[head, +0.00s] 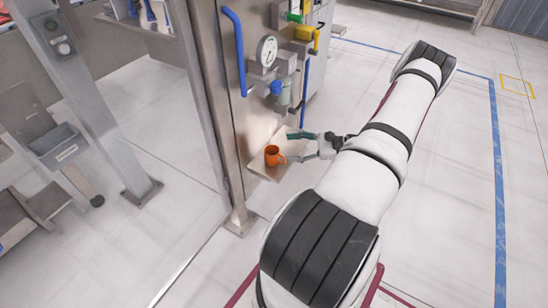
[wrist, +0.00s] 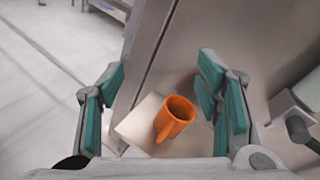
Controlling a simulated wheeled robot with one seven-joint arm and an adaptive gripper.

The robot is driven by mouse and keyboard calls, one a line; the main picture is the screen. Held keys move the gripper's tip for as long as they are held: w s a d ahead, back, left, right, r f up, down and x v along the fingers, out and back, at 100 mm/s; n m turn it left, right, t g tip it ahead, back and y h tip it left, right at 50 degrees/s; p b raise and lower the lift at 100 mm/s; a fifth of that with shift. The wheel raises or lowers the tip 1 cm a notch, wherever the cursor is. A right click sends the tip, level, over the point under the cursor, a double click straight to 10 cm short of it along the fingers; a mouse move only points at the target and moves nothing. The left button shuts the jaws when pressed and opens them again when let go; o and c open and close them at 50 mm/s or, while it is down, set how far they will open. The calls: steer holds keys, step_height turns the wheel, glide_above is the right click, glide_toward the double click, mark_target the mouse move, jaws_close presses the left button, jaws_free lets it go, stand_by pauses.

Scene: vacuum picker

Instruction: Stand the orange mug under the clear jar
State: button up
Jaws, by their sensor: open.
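The orange mug (head: 272,157) stands upright on a pale shelf (head: 290,139) at the foot of a steel panel. It also shows in the wrist view (wrist: 178,114), its open rim up and its handle toward the lower left. My gripper (head: 289,147) is open and empty, its teal-padded fingers pointing at the mug from the right. In the wrist view the mug lies in the gap between the fingers (wrist: 162,72), nearer the right one. A small translucent greenish jar (head: 284,96) hangs on the panel fittings above the shelf, by a blue knob; I cannot make out its lower end clearly.
The steel panel (head: 225,60) rises close beside the mug and carries a pressure gauge (head: 266,51), blue handle (head: 235,45) and yellow valve (head: 306,34).

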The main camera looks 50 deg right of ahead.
steer(key=s+d+f+m+t+h, duration=0.35)
steer(key=s+f+m+h, duration=0.35)
steer(key=f, duration=0.4)
glide_toward(282, 156)
steer(key=w+f, duration=0.1)
steer(key=w, duration=0.3)
steer(key=shift+w+a+r+b, duration=0.1)
steer(key=shift+w+b, duration=0.55)
steer(key=shift+w, duration=0.85)
steer(key=shift+w+a+r+b, duration=0.1)
steer(key=shift+w+b, duration=0.5)
steer(key=shift+w, duration=0.95)
steer(key=shift+c, duration=0.3)
jaws_close()
